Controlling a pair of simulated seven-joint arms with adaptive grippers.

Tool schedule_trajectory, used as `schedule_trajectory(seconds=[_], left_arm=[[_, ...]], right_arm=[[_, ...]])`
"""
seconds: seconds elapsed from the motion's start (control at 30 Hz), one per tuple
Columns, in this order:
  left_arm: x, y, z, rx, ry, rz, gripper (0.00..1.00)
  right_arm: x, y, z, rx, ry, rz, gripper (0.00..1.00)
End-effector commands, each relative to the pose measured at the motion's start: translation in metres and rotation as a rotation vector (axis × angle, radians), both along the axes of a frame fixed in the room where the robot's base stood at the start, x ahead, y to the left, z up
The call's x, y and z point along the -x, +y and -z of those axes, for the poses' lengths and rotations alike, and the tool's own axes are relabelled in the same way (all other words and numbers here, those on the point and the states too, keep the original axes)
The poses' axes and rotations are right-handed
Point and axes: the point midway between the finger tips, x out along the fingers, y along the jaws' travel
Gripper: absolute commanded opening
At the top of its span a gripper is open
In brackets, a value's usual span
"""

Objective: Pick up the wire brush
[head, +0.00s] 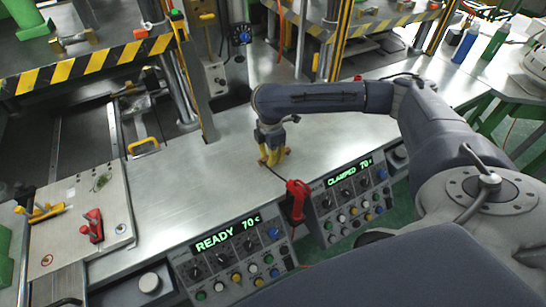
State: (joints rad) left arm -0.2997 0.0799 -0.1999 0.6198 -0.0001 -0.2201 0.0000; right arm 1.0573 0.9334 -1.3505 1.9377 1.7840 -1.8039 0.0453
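My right gripper (272,152) reaches down to the bare metal bench top near the middle of the head view. Yellow parts show at its lower end, close to the surface. I cannot tell whether these are fingertips or something between them, nor whether the fingers are open or closed. I cannot pick out the wire brush for certain; it may be hidden at the gripper. My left gripper is not in view.
A red-handled tool (297,199) stands close in front of the gripper, between two control panels reading READY (230,262) and CLAMPED (350,187). A metal plate (75,250) with red and yellow clamps lies left. The bench top (190,190) between is clear.

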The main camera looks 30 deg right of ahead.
Motion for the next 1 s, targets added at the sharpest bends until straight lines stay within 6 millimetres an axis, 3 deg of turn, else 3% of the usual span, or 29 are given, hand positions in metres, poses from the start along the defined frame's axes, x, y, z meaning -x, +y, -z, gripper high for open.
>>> schedule_trajectory(seconds=[0.57, 0.77, 1.0], left_arm=[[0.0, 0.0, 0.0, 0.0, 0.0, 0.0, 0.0], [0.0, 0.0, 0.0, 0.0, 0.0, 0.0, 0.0], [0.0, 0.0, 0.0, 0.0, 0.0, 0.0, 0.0]], right_arm=[[0.0, 0.0, -0.005, 0.0, -0.001, 0.0, 0.0], [-0.001, 0.0, -0.028, -0.001, -0.004, 0.0, 0.0], [-0.002, 0.0, -0.083, -0.001, -0.006, 0.0, 0.0]])
